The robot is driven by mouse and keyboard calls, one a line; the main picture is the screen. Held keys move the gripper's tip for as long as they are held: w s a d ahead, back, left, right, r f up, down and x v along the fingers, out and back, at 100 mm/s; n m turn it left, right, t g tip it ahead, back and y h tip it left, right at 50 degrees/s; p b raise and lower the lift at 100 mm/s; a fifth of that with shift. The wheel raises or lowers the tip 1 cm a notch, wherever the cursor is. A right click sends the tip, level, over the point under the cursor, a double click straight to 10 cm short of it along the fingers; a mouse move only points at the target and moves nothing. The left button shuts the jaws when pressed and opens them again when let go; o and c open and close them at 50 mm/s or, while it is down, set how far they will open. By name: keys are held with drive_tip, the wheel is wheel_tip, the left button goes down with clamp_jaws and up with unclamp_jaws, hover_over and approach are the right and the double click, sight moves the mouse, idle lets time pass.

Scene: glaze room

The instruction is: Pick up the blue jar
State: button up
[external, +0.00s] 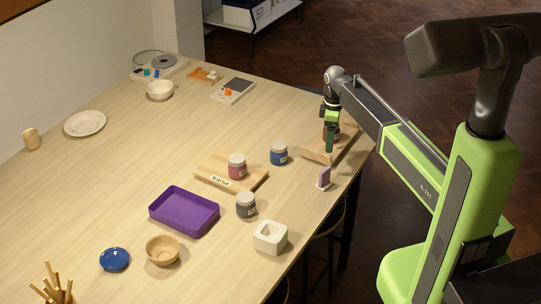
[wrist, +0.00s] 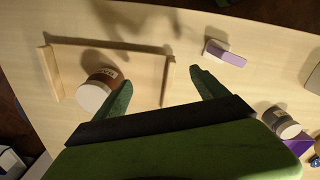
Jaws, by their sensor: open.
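The blue jar (external: 279,154) has a pale lid and stands upright on the table, just right of a wooden board, in the external view. I cannot make it out in the wrist view, where my gripper body covers much of the lower picture. My gripper (external: 331,143) is to the right of the blue jar and apart from it, over a wooden rack near the table's right edge. In the wrist view my gripper (wrist: 165,92) has its two green fingers spread wide, with nothing held between them.
A brown jar (wrist: 98,90) stands in the wooden rack (wrist: 168,80) beside one finger. A red jar (external: 237,167) on the board (external: 208,166) and a grey jar (external: 245,205) stand left of and nearer than the blue jar.

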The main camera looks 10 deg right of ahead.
drive_tip(key=w+a+r+n+p, duration=0.2)
drive_tip(key=w+a+r+p, duration=0.4)
drive_tip(key=a, duration=0.4)
wheel_tip(320, 180, up, 3)
drive_tip(key=n+p, duration=0.1)
hover_over(280, 146)
wheel_tip(280, 146, down, 12)
drive_tip(key=b, duration=1.2)
drive_tip(key=shift+w+f+b, duration=0.15)
drive_tip(key=shift+f+b, duration=0.05)
drive_tip(key=shift+b, duration=0.1)
drive_tip(key=f+b, duration=0.5)
drive_tip(key=shift+w+a+f, duration=0.2)
drive_tip(key=shift+w, duration=0.05)
drive_tip(key=shift+r, duration=0.25)
drive_tip(key=shift+c, duration=0.3)
drive_tip(key=c, duration=1.7)
